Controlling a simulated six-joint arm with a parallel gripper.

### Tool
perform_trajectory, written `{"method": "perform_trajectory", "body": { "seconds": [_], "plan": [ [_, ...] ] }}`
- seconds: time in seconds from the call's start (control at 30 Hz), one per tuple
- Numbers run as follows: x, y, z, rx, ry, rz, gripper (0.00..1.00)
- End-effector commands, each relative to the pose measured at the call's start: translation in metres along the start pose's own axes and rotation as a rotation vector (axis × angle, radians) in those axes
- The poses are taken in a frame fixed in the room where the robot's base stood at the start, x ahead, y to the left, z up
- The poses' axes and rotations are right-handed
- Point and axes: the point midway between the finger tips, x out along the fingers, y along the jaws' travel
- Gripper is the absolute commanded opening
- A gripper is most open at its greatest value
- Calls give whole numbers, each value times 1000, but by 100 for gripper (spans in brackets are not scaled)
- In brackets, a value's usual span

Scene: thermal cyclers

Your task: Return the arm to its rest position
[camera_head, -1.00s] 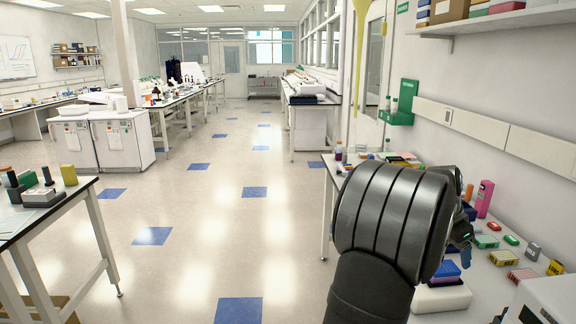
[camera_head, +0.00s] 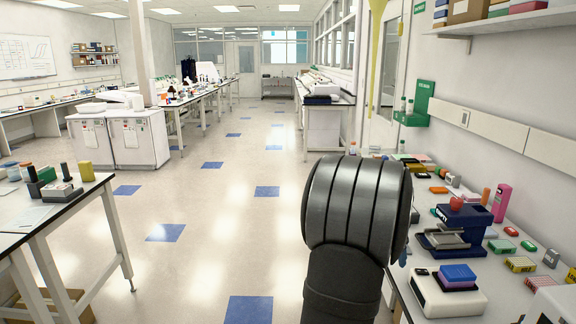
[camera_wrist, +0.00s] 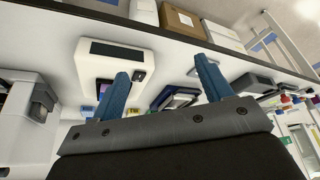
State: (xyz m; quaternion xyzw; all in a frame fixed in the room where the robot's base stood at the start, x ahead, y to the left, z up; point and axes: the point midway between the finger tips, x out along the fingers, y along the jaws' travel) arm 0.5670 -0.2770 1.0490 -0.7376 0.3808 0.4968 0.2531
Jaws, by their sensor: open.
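My arm shows in the head view as a thick dark ribbed wrist segment above a dark forearm, raised in front of the right bench's left edge. On the right bench stand a dark blue device (camera_head: 465,222) with a silver tray and a white device (camera_head: 436,299) with a blue and purple block on top.
The right bench also holds several small coloured boxes and a pink bottle (camera_head: 502,202). A shelf (camera_head: 490,22) juts out above it. A left bench (camera_head: 40,215) carries small items. The floor (camera_head: 215,240) between the benches is clear.

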Motion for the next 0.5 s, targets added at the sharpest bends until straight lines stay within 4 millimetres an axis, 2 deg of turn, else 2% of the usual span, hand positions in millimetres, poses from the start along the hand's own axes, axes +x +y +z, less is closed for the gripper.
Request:
{"method": "perform_trajectory", "body": {
  "seconds": [0.1,0.5],
  "plan": [
    [1,-19,17,-51,-1,-20,72],
    [2,-73,76,-219,0,-91,72]
  ]
}}
